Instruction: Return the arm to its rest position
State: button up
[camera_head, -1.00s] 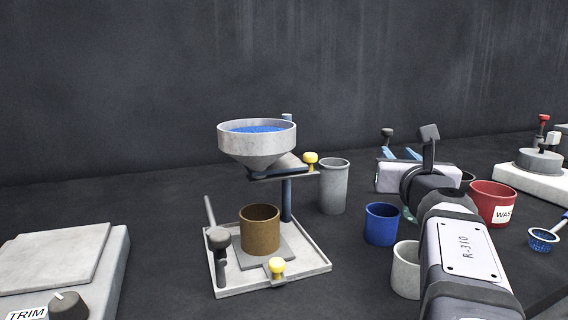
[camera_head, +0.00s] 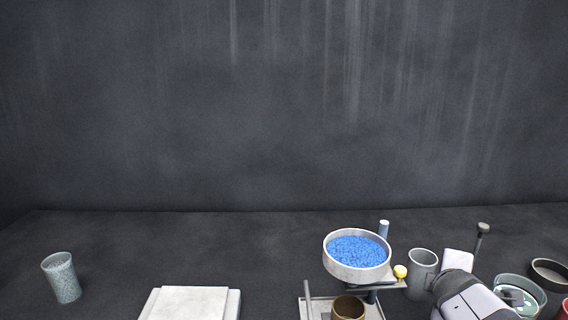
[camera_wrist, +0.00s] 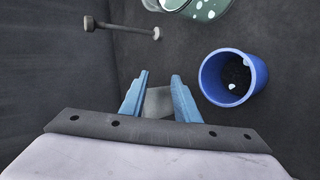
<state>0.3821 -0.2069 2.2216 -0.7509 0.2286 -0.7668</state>
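My arm (camera_head: 470,298) shows at the lower right in the head view, with the pale gripper body behind it. My fingers are hidden there. In the wrist view, my gripper (camera_wrist: 159,76) has two blue fingers with a gap between them. A grey patch shows deeper between the fingers; I cannot tell what it is, and nothing is seen pinched at the tips. A blue cup (camera_wrist: 234,78) with dark contents and a few white bits stands to the right of the fingers, apart from them.
A hopper (camera_head: 358,271) full of blue grains stands left of my arm, above a brown cup (camera_head: 348,308). A grey cup (camera_head: 421,262) and a glass dish (camera_head: 520,285) are near my arm. A speckled cup (camera_head: 62,278) and a pale block (camera_head: 188,303) are at left.

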jog(key=s+a+m+g+y+p, duration=0.1)
jog(key=s+a+m+p, duration=0.1)
jog(key=a+p, duration=0.1)
jog(key=s+a+f+m+g+y+p, duration=0.1)
jog(key=s+a+m+p, duration=0.1)
jog(key=a+p, duration=0.1)
jog(key=s+a+m+g+y+p, duration=0.1)
jog(key=s+a+m+g+p, duration=0.1)
jog(key=s+a+p, duration=0.1)
jog(key=shift+a+f+p, duration=0.25)
jog(key=shift+f+p, duration=0.05)
jog(key=shift+f, duration=0.05)
jog(key=s+a+m+g+y+p, duration=0.1)
jog(key=s+a+m+p, duration=0.1)
jog(key=s+a+p, duration=0.1)
jog(key=s+a+m+g+y+p, duration=0.1)
jog(key=s+a+m+g+p, duration=0.1)
jog(key=s+a, duration=0.2)
jog(key=s+a+m+g+p, duration=0.1)
jog(key=s+a+g+p, duration=0.1)
jog(key=s+a+p, duration=0.1)
jog(key=shift+s+a+r+m+y+p, duration=0.2)
jog(key=shift+s+a, duration=0.1)
jog(key=shift+s, duration=0.3)
jog(key=shift+s+a+r+m+y+p, duration=0.1)
jog(key=shift+s+a+m+y, duration=0.15)
jog(key=shift+s, duration=0.35)
jog(key=shift+s+a+f, duration=0.15)
jog(key=shift+s, duration=0.05)
